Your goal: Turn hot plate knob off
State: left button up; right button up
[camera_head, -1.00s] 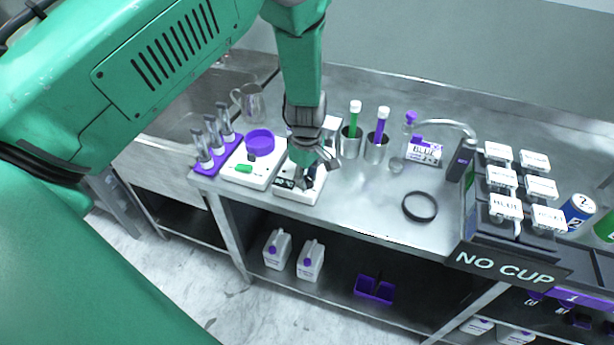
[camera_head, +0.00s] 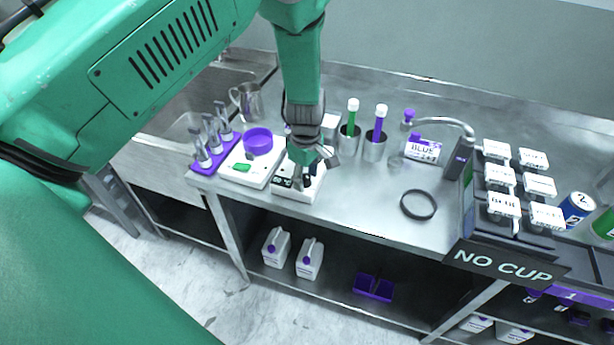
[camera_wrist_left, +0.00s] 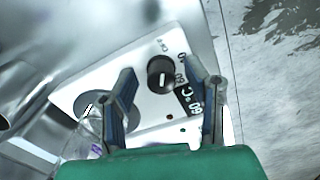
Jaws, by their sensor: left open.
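The hot plate (camera_head: 296,190) is a white box near the front edge of the steel counter. In the left wrist view its white top (camera_wrist_left: 145,100) shows a black round knob (camera_wrist_left: 160,74) with a white pointer mark and a black display (camera_wrist_left: 188,96) reading about 60 °C. My left gripper (camera_head: 309,180) points down over the hot plate. In the left wrist view its two fingers (camera_wrist_left: 165,80) are open, one on each side of the knob, with gaps between; I cannot tell their height above it. The grey round heating plate (camera_wrist_left: 92,110) is partly hidden by a finger. My right gripper is not in view.
A white scale (camera_head: 244,170) with a purple dish (camera_head: 258,141) stands left of the hot plate. Metal cups with a green tube (camera_head: 350,120) and a purple tube (camera_head: 380,125) stand behind right. A black ring (camera_head: 418,205) lies right on otherwise clear counter.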

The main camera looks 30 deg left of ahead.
aim_at(306, 175)
pick_arm(q)
notch_tip(306, 175, up, 12)
jog(key=shift+f, duration=0.2)
jog(key=shift+w, duration=0.1)
dwell(0.3)
jog(key=s+a+f+m+y, duration=0.1)
jog(key=s+a+f+m, duration=0.1)
jog(key=s+f+m, duration=1.1)
jog(key=s+d+f+m+h, duration=0.1)
jog(key=s+d+f+m, duration=0.15)
jog(key=s, duration=0.75)
jog(key=s+d+f+m, duration=0.1)
jog(key=s+f, duration=0.2)
jog(key=s, duration=0.7)
notch_tip(306, 175, down, 14)
jog(key=w+d+m+b, duration=0.2)
jog(key=b, duration=1.3)
jog(key=shift+w+f+t, duration=0.2)
jog(key=shift+w+t, duration=0.1)
jog(key=shift+w, duration=0.05)
